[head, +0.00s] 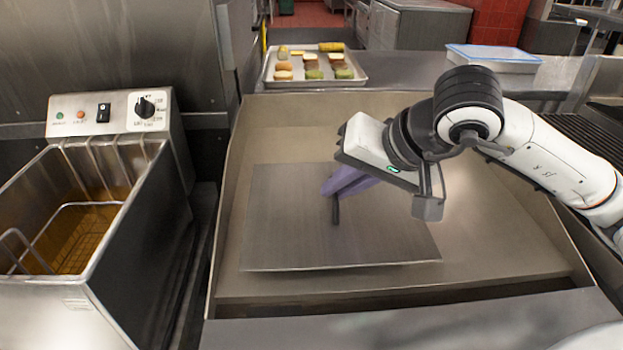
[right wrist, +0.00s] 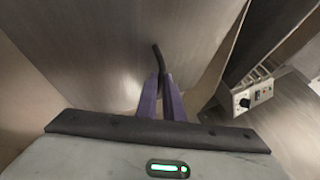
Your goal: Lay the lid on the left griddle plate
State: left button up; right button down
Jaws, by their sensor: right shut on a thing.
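The lid (head: 300,240) is a flat, square sheet of brushed metal with a thin dark handle (head: 335,210) standing near its middle. My right gripper (head: 338,186) has purple fingers and is shut on the handle from above. The lid lies level over the left and middle part of the griddle plate (head: 490,225). A dark shadow shows along its front edge; I cannot tell whether it touches the plate. In the right wrist view the fingers (right wrist: 161,95) close around the handle (right wrist: 158,58), with the lid (right wrist: 100,50) beyond. My left gripper is out of view.
The griddle has raised metal side walls. A fryer (head: 140,240) with a wire basket stands close on the left. A tray of food (head: 285,84) and a blue-rimmed white container (head: 495,66) stand behind. A dark grill (head: 590,140) is at the right. The griddle's right part is bare.

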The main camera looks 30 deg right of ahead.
aim_at(311, 190)
jog(key=w, duration=0.1)
jog(key=w+f, duration=0.1)
jog(key=w+a, duration=0.1)
jog(key=shift+w+f, duration=0.35)
jog(key=shift+x, duration=1.25)
jog(key=shift+w+f, duration=0.1)
jog(key=shift+w, duration=0.4)
jog(key=c, duration=2.3)
grip_release()
jog(key=shift+s+f, duration=0.1)
jog(key=shift+f, duration=0.2)
jog(key=o, duration=0.4)
jog(key=shift+a+r, duration=0.1)
